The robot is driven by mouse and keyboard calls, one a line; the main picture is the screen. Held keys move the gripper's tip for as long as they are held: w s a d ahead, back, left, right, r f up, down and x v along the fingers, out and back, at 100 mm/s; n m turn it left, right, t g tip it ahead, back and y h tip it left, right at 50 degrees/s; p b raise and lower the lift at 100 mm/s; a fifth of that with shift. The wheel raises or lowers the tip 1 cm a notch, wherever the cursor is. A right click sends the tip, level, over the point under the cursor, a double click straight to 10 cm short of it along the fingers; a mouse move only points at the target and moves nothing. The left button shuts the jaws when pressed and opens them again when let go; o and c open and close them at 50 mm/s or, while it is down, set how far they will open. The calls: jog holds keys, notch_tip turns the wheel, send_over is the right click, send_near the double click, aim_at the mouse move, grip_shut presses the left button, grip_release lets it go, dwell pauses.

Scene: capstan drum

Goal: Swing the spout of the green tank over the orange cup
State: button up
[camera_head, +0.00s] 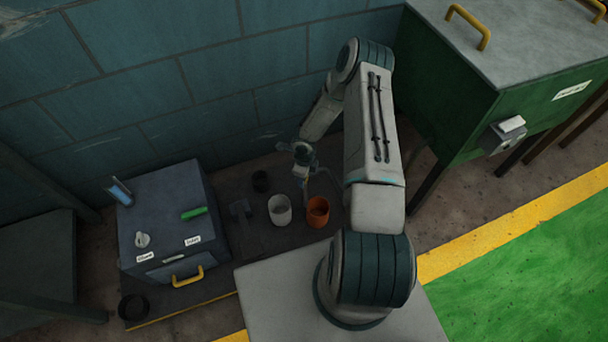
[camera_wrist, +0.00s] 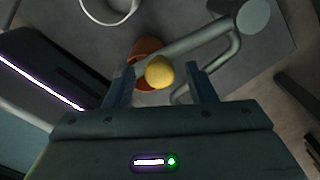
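The orange cup (camera_head: 317,211) stands on the dark platform, just right of a white cup (camera_head: 279,210). In the wrist view, the orange cup (camera_wrist: 148,47) is partly hidden by a yellow ball knob (camera_wrist: 159,72) and a grey pipe, which looks like the spout (camera_wrist: 195,40). The pipe runs from a round grey-green end (camera_wrist: 254,18) to the knob, crossing the cup's edge in the picture. My gripper (camera_wrist: 160,88) is open, with the knob between its fingers and gaps on both sides. In the head view my gripper (camera_head: 303,165) is behind the cups. I cannot make out the green tank clearly.
A grey box (camera_head: 170,215) with a green lever and yellow handle is at left. A large green cabinet (camera_head: 500,90) stands at right. A blue wall is close behind my arm.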

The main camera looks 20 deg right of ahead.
notch_tip(320, 180, up, 14)
jog(key=p, duration=0.7)
jog(key=shift+f, duration=0.1)
